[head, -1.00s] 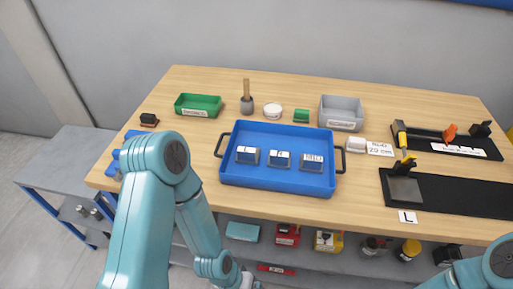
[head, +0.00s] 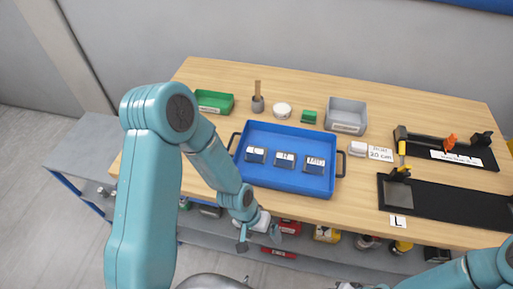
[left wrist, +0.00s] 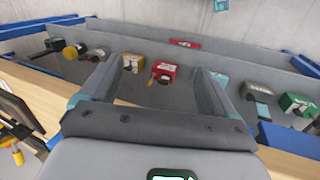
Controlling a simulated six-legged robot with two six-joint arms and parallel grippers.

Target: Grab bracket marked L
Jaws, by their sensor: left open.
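Three small grey brackets with white labels lie in a row in the blue tray: a left one (head: 256,155), a middle one (head: 285,160) and a right one (head: 315,165). Their label letters are too small to read surely. A white card with an L (head: 398,222) sits at the left front of a black fixture board (head: 455,203). My left gripper (head: 263,240) is open and empty, in front of the table's front edge and below the tray. Its two spread fingers (left wrist: 157,85) show in the left wrist view with nothing held. My right gripper is out of view.
The blue tray (head: 283,188) has dark handles at both ends. A green bin (head: 214,102), a grey bin (head: 345,116) and a second black fixture (head: 445,149) stand behind and right. A lower shelf (left wrist: 250,66) holds a red box (left wrist: 164,72) and other items.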

